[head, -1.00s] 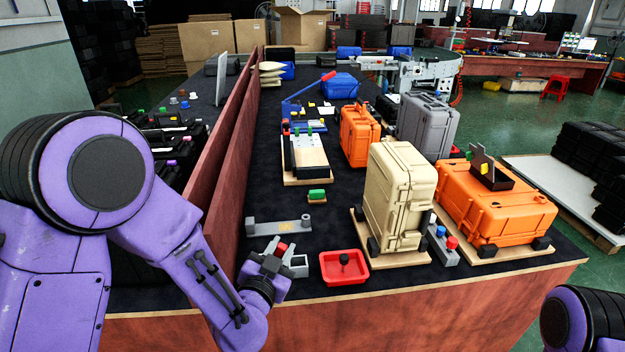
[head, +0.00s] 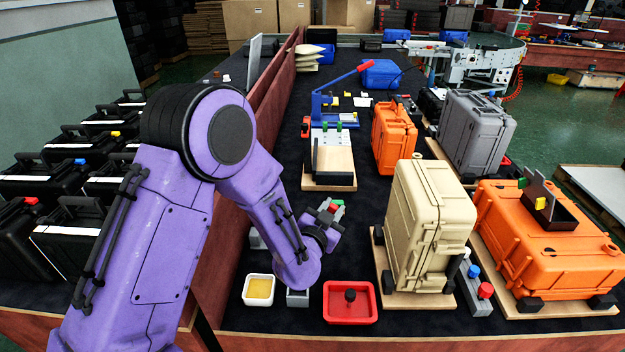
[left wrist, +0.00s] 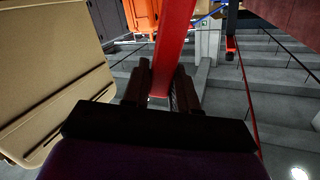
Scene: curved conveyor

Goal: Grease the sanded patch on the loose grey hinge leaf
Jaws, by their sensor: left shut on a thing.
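My left gripper (head: 327,212) is in the air above the table, in front of the wooden fixture. It is shut on a red bar-like tool, a small red part of which shows in the head view (head: 333,208). In the left wrist view the red tool (left wrist: 172,45) runs upward from between the two dark fingers; its far end is out of view. The grey hinge leaf (head: 257,240) is mostly hidden behind my left forearm; its sanded patch cannot be seen. A white dish with yellow grease (head: 259,289) sits left of the arm. My right gripper is not in view.
A red tray with a black knob (head: 350,313) and a small grey block (head: 297,299) are near the front edge. A tan case (head: 425,225) stands close right of the gripper, with an orange case (head: 545,245) beyond. A red-brown divider (head: 222,260) runs along the left.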

